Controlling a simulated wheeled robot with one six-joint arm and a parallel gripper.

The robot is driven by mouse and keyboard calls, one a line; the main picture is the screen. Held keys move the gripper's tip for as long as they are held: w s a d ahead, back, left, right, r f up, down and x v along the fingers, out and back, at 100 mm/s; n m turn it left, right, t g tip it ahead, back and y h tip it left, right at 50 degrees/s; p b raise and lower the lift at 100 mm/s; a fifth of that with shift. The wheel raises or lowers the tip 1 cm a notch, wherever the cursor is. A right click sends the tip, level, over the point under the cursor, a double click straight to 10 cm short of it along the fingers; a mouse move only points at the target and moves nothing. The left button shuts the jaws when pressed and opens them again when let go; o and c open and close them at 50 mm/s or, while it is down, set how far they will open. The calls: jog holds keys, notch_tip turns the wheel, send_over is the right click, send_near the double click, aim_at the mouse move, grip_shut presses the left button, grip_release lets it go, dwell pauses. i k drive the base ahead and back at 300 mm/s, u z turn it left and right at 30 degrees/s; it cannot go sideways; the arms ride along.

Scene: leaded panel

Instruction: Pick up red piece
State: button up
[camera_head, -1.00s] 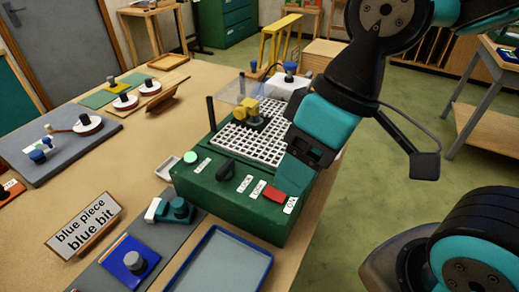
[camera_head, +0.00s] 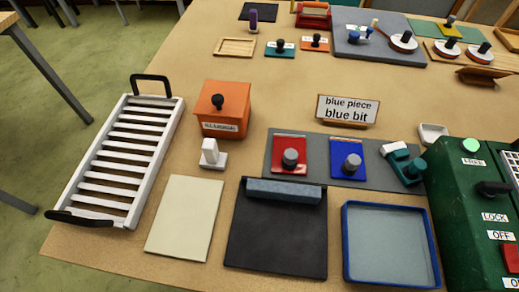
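The red piece (camera_head: 281,168) is a flat red square with a grey round knob on top. It lies on the left part of a dark grey mat (camera_head: 324,144) on the wooden table. A blue piece (camera_head: 352,170) of the same kind lies just right of it. A teal and white tool (camera_head: 403,161) is at the mat's right end. My gripper is not in view now, so its state is hidden.
A black board (camera_head: 277,232), a pale sheet (camera_head: 185,217) and a blue-rimmed tray (camera_head: 392,282) lie in front. A white slatted rack (camera_head: 122,158) and an orange box (camera_head: 222,122) stand left. The green machine (camera_head: 463,215) stands right. A sign (camera_head: 347,108) reads "blue piece blue bit".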

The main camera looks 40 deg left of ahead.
aim_at(289, 157)
jog(key=u, duration=0.9)
jog(key=k, duration=0.6)
jog(key=u, duration=0.95)
jog(key=i, duration=0.4)
jog(key=z, duration=0.25)
